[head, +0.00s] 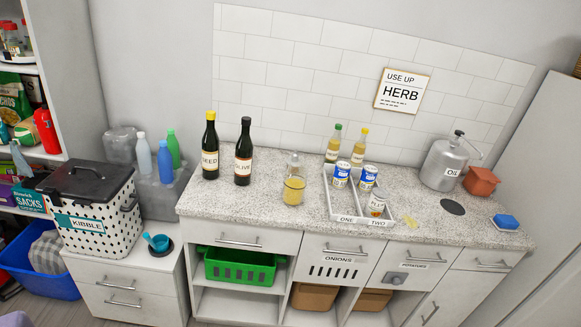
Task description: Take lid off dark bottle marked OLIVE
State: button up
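The dark bottle marked OLIVE (243,171) stands upright on the speckled counter (262,212), left of its middle. Its lid (246,121) is dark and sits on top of the neck. A similar dark bottle marked SEED (210,147), with a yellow lid, stands close on its left, a small gap apart. My gripper is not in view.
A glass jar with yellow contents (293,190) stands right of the OLIVE bottle. The counter in front of the OLIVE bottle is clear. A tiled wall rises behind.

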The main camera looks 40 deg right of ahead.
aim_at(246, 121)
jog(key=i+j+z, duration=0.1)
jog(key=j+z, duration=0.7)
jog(key=j, duration=0.2)
jog(key=j+z, duration=0.4)
jog(key=k+j+z, duration=0.15)
jog(key=j, duration=0.4)
jog(key=i, duration=0.05)
